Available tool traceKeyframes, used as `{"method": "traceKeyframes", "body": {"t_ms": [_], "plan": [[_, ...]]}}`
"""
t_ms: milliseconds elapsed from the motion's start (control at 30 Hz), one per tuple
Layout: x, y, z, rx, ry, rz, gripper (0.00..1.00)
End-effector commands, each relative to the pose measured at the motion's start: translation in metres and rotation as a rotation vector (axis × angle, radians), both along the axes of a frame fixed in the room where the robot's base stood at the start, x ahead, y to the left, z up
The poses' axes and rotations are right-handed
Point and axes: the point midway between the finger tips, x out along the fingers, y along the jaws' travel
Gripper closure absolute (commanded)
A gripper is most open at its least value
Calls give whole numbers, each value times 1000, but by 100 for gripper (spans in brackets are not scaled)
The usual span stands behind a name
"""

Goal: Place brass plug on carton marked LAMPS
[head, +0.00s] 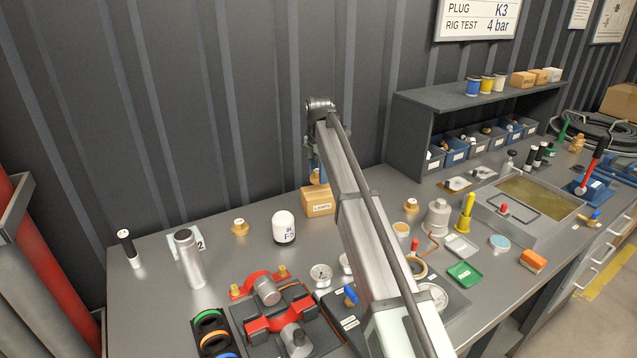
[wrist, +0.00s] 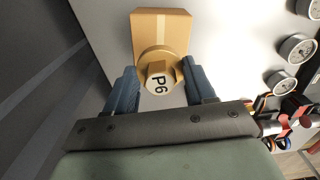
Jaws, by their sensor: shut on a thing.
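The carton marked LAMPS (head: 320,204) stands on the bench near the back wall, left of my arm. My gripper (head: 316,168) points down over it, partly hidden by my arm in the head view. In the wrist view its blue fingers (wrist: 160,84) are shut on a brass plug (wrist: 158,66) with P6 on its top. The plug also shows as a small brass patch (head: 317,178) at the carton's top in the head view. In the wrist view the carton (wrist: 161,22) lies directly behind the plug. I cannot tell whether plug and carton touch.
A third brass plug (head: 410,205) is right of my arm. Gauges (head: 321,275) and a red clamp fixture (head: 270,311) lie in front. A grey shelf (head: 470,100) rises right.

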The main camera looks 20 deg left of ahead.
Motion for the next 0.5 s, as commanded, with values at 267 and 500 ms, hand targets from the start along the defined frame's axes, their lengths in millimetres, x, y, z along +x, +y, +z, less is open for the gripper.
{"method": "traceKeyframes", "body": {"t_ms": [267, 500], "plan": [[-1, 0, -29, -1, 1, 0, 85], [0, 0, -37, 0, 0, 1, 85]]}}
